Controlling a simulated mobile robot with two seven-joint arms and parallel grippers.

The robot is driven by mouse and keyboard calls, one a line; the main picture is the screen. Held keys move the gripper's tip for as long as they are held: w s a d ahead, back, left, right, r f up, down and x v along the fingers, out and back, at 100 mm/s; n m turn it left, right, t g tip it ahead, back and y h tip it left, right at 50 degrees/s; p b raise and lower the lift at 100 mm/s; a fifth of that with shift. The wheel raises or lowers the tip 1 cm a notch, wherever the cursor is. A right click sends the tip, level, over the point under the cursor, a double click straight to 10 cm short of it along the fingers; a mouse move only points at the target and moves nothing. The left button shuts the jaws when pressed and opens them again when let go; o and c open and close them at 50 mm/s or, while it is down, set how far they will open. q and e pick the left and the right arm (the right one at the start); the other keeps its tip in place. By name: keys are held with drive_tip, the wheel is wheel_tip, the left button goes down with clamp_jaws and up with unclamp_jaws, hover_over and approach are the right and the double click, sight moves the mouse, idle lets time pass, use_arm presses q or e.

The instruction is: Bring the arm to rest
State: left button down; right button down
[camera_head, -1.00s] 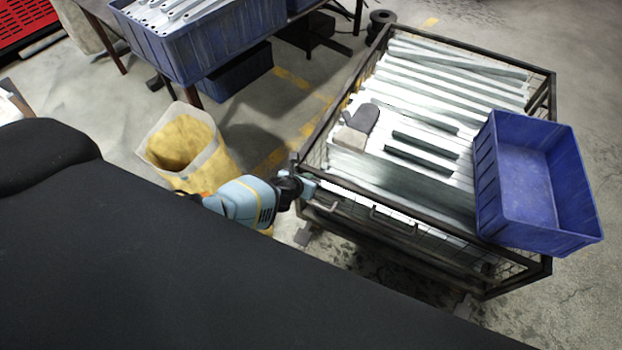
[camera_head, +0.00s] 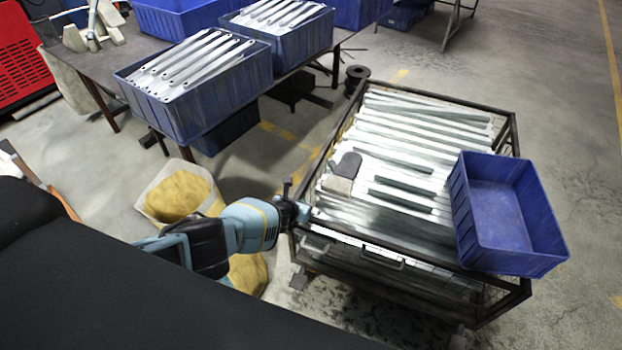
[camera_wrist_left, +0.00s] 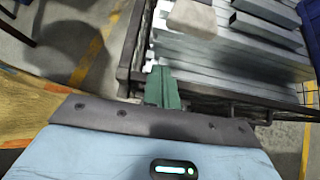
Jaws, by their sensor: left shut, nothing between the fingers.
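My left arm comes in from the left in the head view. Its left gripper (camera_head: 308,212) is at the near left corner of a dark wire-sided cage (camera_head: 402,266). In the left wrist view the two green fingers of the left gripper (camera_wrist_left: 162,88) are together, with nothing between them. They overlap the cage rim in that view, and I cannot tell whether they touch it. My right gripper is not in view.
Blue crates of brackets (camera_head: 190,115) stand on a table behind.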

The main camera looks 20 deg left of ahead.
use_arm(q)
drive_tip(key=shift+s, duration=0.1)
drive_tip(key=s+d+f+n+g+h, duration=0.25)
drive_tip(key=s+d+f+n, duration=0.45)
drive_tip(key=s+d, duration=0.55)
drive_tip(key=s+d+f+n+h, duration=0.1)
drive_tip(key=s+d+n, duration=0.2)
drive_tip(key=s+n, duration=0.3)
drive_tip(key=s+d+n+h, duration=0.1)
drive_tip(key=s+d+n, duration=0.2)
drive_tip(key=s, duration=0.5)
drive_tip(key=s+a+r+n+y, duration=0.1)
drive_tip(key=s+a+r+n, duration=0.5)
drive_tip(key=s+a+n, duration=0.1)
drive_tip(key=s+a+r+n+t+y, duration=0.1)
drive_tip(key=s+a+r+n+y, duration=0.1)
drive_tip(key=s+a+r+n, duration=0.3)
drive_tip(key=s+a+n, duration=0.2)
drive_tip(key=s+n, duration=0.2)
drive_tip(key=n, duration=0.2)
drive_tip(key=shift+s+r+n, duration=0.25)
drive_tip(key=shift+r+n, duration=0.05)
drive_tip(key=shift+r, duration=0.05)
drive_tip(key=shift+t, duration=0.25)
